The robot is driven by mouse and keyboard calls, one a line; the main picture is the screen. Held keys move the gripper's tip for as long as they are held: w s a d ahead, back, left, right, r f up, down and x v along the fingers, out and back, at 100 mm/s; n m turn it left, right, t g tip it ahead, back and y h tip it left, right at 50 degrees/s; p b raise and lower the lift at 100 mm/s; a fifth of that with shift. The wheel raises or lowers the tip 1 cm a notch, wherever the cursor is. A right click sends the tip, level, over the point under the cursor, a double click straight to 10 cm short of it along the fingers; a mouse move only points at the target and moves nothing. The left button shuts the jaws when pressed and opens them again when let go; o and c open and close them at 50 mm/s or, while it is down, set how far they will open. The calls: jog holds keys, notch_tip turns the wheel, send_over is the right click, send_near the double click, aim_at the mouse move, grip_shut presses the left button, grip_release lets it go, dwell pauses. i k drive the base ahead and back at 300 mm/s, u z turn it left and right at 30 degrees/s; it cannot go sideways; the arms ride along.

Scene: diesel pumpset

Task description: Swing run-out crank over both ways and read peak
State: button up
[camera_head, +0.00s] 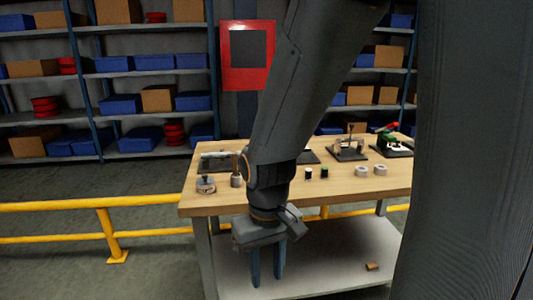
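My gripper (267,278) points down in front of the workbench's front edge. Its two fingers are apart with nothing between them. I cannot tell for sure which thing is the run-out crank. A small fixture with an upright post and pale metal parts (349,147) stands on a dark plate towards the bench's back right. A green and red device (387,136) stands on another dark plate to its right. A dark plate with a pale cylindrical part (222,160) lies at the left, partly hidden by my arm. No dial reading is legible.
The wooden bench top (225,198) also holds a round metal piece (205,184), a small cylinder (236,180) and pale rings (361,171). A lower shelf (340,260) carries a small brown block (372,266). A yellow rail (100,202) runs at left. Shelving stands behind.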

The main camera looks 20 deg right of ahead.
aim_at(225, 154)
jog(key=z, duration=0.1)
jog(key=i, duration=0.95)
jog(key=u, duration=0.6)
